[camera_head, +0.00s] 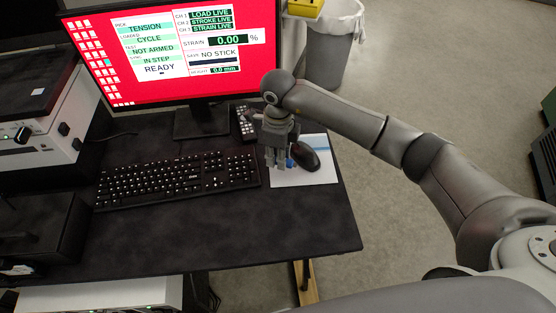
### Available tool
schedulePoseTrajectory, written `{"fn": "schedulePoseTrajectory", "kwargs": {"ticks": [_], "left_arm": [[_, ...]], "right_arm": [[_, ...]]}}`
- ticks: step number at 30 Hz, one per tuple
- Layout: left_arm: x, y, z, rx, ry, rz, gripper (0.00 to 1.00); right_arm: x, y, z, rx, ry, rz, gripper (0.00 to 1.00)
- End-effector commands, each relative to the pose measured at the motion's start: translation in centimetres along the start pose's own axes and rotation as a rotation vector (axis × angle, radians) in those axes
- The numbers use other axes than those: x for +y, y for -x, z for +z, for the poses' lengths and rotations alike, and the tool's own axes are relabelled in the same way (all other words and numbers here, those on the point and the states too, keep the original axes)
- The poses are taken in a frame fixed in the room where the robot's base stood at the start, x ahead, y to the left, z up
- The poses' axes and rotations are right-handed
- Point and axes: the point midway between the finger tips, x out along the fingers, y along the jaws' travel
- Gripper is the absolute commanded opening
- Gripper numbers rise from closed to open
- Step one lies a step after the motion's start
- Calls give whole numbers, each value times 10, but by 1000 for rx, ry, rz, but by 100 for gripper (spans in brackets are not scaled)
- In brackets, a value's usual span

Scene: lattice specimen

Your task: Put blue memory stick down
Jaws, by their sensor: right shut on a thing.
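My right gripper (278,160) is over the white mouse pad, beside the black mouse, pointing down. It is shut on the blue memory stick (290,163), of which only a small blue part shows at the fingertips. The rest of the stick is hidden by the fingers. I cannot tell whether the stick touches the pad. My left gripper is not in view.
The black mouse (304,156) lies on the white pad (308,179). The keyboard (178,178) is to the left, and a red monitor (176,50) reading "NO STICK" stands behind. The front of the dark desk (230,233) is clear.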

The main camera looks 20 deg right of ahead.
Motion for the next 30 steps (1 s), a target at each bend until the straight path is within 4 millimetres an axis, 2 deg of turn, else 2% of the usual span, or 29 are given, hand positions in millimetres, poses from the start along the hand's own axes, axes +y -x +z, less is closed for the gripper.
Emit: {"fn": "schedulePoseTrajectory", "kwargs": {"ticks": [5, 11, 22, 23, 27, 30], "left_arm": [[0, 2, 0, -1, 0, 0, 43], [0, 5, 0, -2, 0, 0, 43], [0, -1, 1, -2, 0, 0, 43], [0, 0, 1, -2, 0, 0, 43], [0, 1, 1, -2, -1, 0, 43], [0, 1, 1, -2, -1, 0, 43]], "right_arm": [[-6, -8, 3, 2, -1, 0, 0], [-5, -36, 2, 2, -1, 2, 0], [-5, -43, 2, 1, 0, -1, 0], [-5, -41, 2, 1, 0, -1, 23], [-5, -41, 2, 1, 0, -1, 41], [-5, -41, 2, 1, 0, 0, 42]]}}
